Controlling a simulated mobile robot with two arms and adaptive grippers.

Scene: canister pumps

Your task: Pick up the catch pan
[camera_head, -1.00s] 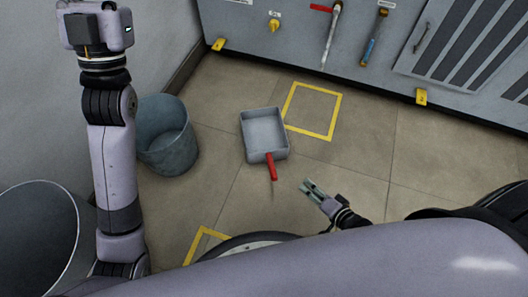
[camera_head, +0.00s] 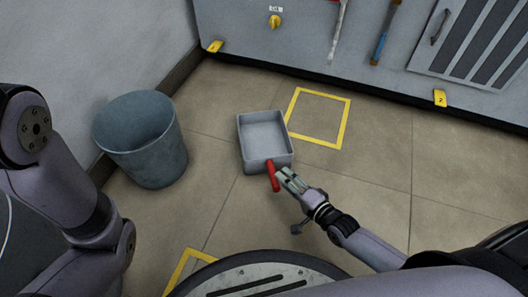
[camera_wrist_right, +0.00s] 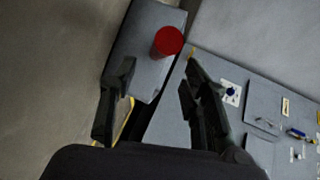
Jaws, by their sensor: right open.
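The catch pan (camera_head: 263,131) is a grey, shallow square tray with a red handle (camera_head: 272,176) on its near side. It sits flat on the tiled floor in the head view. My right gripper (camera_head: 284,176) is right beside the handle, on its right. In the right wrist view the red handle end (camera_wrist_right: 168,41) shows ahead of the open fingers of my right gripper (camera_wrist_right: 155,88), with the grey pan (camera_wrist_right: 140,35) behind it. Nothing shows between the fingers. My left arm is at the left edge of the head view; its gripper is out of frame.
A grey-blue bucket (camera_head: 143,140) stands left of the pan. A yellow floor square (camera_head: 347,122) lies right of the pan, and another (camera_head: 183,264) is near my base. A grey cabinet wall (camera_head: 300,37) with hanging tools closes off the back. The floor to the right is clear.

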